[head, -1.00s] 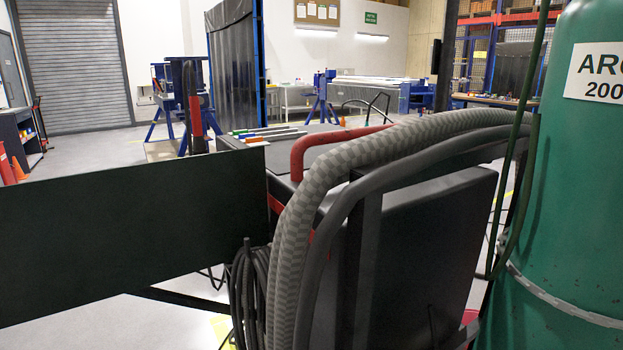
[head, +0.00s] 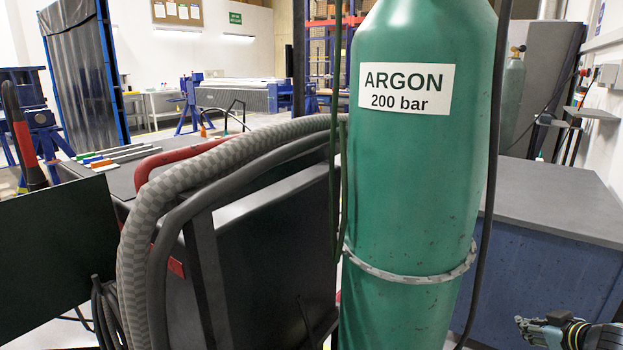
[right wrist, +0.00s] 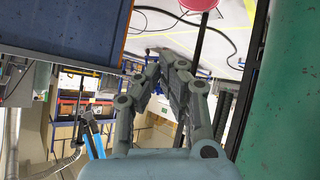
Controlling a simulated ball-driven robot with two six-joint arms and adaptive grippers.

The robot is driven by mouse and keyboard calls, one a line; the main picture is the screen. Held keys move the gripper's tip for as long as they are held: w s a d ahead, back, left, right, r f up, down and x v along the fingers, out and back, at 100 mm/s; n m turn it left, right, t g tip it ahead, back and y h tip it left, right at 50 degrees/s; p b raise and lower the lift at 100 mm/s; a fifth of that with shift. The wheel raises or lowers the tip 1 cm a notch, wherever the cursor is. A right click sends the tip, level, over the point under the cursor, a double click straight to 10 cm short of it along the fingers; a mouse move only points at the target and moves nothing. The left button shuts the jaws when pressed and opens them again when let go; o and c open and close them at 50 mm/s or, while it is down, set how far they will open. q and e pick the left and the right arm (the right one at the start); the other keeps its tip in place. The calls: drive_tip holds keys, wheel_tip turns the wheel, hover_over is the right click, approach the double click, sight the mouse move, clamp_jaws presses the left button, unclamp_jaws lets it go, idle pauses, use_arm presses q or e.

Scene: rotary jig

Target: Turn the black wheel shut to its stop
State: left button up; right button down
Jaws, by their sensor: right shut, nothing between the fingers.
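I do not see a black wheel in either view. A green argon cylinder (head: 415,190) stands upright in the middle of the head view; its top is cut off by the picture edge. My right gripper (head: 522,324) is at the lower right of the head view, to the right of the cylinder and apart from it. In the right wrist view my right gripper (right wrist: 165,62) has its fingertips together with nothing between them. A green surface (right wrist: 288,100), which looks like the cylinder, fills the right side there. My left gripper is not in view.
A dark machine (head: 270,240) with a thick grey hose (head: 132,240) stands left of the cylinder. A grey-topped blue bench (head: 555,200) is on the right, behind my right gripper. A smaller cylinder (head: 512,90) stands farther back. A red round thing (right wrist: 198,4) shows in the wrist view.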

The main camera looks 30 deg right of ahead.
drive_tip(key=w+d+r+n+t+y+p, duration=0.15)
drive_tip(key=w+r, duration=0.45)
drive_tip(key=r, duration=0.7)
drive_tip(key=w+d+r+n+t+y+p, duration=0.15)
drive_tip(key=w+r, duration=0.35)
drive_tip(key=r, duration=0.8)
drive_tip(key=w+d+r+t+y+p, duration=0.15)
drive_tip(key=w+r, duration=0.45)
drive_tip(key=r, duration=0.6)
drive_tip(key=w+a+r+n+g+y+p, duration=0.15)
drive_tip(key=a+r, duration=0.35)
drive_tip(key=r, duration=0.7)
drive_tip(key=a+r+n+g+y+p, duration=0.1)
drive_tip(key=a+r+n+y+p, duration=0.3)
drive_tip(key=r, duration=0.7)
drive_tip(key=w+a+r+m+g+y+b, duration=0.1)
drive_tip(key=a+r, duration=0.5)
drive_tip(key=r, duration=0.6)
drive_tip(key=s+a+r+g+h+p, duration=0.4)
drive_tip(key=s+a+r+g, duration=0.3)
drive_tip(key=a+r, duration=0.65)
wheel_tip(320, 180, down, 8)
drive_tip(key=s+t+b, duration=0.1)
drive_tip(key=b, duration=0.5)
drive_tip(key=shift+m, duration=0.35)
